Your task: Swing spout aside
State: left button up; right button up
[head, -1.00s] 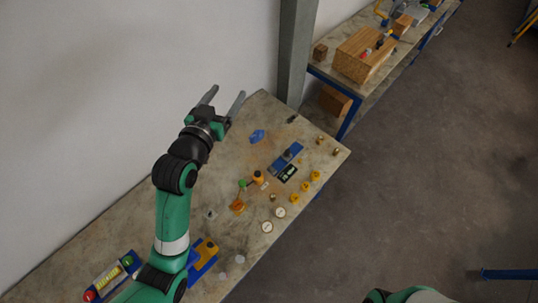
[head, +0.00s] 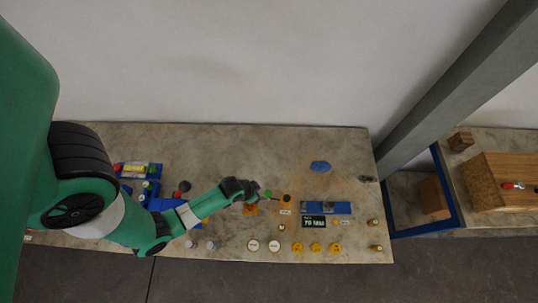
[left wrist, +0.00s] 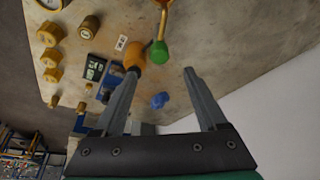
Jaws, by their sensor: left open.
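A thin yellow arm with a green end (left wrist: 159,51), which looks like the spout, shows at the top of the left wrist view, with an orange round knob (left wrist: 134,54) beside it. In the head view the orange base (head: 250,209) is partly covered by my left gripper (head: 258,190), and the orange knob (head: 286,198) stands to its right. In the left wrist view my left gripper (left wrist: 156,82) is open with nothing between its fingers. The green end lies just beyond the fingertips, and the left finger overlaps the orange knob. My right gripper is not in view.
A blue piece (head: 321,166) lies behind on the bench. A blue plate (head: 326,208) and dark display (head: 314,222) sit to the right. Round gauges (head: 274,245) and several yellow knobs (head: 316,246) line the front. A grey post (head: 455,85) rises at the right.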

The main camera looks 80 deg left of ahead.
aim_at(267, 193)
pick_arm(q)
jog(key=b+x, duration=0.2)
jog(key=x, duration=0.3)
jog(key=b+x, duration=0.2)
jog(key=x, duration=0.4)
jog(key=shift+w, duration=0.25)
jog(key=shift+r, duration=0.1)
grip_shut()
dwell(0.6)
